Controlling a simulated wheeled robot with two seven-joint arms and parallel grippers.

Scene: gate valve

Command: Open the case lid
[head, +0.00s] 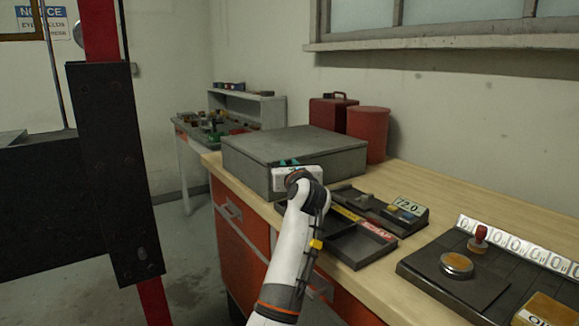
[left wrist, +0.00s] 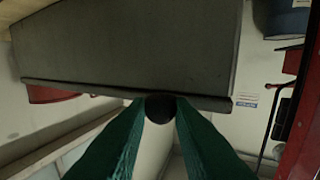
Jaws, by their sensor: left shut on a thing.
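The grey case (head: 295,145) sits on the wooden workbench, and its flat lid looks closed. My left gripper (head: 288,163) is at the front face of the case, with its wrist partly hiding that face. In the left wrist view, its two green fingers (left wrist: 160,112) are shut on a round black knob (left wrist: 160,106) at the edge of the lid (left wrist: 130,50). The knob is hidden in the head view. My right gripper is in neither view.
A red canister (head: 368,135) and a red box (head: 330,112) stand behind. A dark panel with a red-topped knob (head: 478,237) is at the right.

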